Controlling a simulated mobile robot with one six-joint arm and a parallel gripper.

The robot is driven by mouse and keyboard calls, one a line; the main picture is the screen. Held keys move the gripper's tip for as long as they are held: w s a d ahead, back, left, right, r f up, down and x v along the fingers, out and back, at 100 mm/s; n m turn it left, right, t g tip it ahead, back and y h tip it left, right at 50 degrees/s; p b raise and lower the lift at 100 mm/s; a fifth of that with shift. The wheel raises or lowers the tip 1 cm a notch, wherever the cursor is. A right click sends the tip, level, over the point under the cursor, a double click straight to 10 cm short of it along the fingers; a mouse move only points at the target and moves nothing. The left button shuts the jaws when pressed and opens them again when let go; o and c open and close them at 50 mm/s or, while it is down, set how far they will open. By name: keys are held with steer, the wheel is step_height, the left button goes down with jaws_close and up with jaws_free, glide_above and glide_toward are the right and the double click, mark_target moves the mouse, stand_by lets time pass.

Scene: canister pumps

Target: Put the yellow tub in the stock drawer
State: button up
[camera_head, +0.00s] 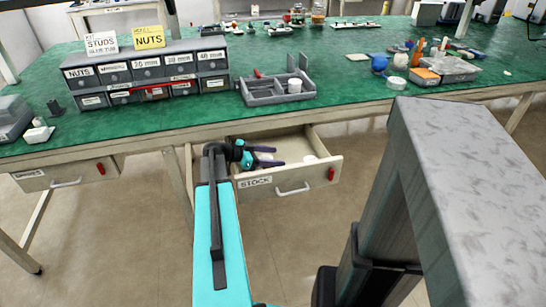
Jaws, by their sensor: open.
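The stock drawer (323,172) stands pulled open under the front edge of the green bench, with a STOCK label on its front. My gripper (277,157) is over the open drawer, its two dark fingers spread apart and pointing right. I see nothing between the fingers. A small pale round thing (310,158) shows inside the drawer to the right of the fingers; its kind is unclear. I cannot pick out the yellow tub for certain. A small yellow thing (385,8) stands far back on the bench. My arm hides the left part of the drawer.
On the bench (350,85) are a labelled bin rack (150,70), a grey divided tray (277,90) with a white cup, and a tray of parts (445,68) at the right. A shut drawer (65,173) is at the left. Floor right of the open drawer is bare.

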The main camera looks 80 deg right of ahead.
steer(key=shift+f, duration=0.15)
steer(key=shift+r+p, duration=0.35)
steer(key=shift+p, duration=0.4)
steer(key=v, duration=1.2)
steer(key=shift+r, duration=0.25)
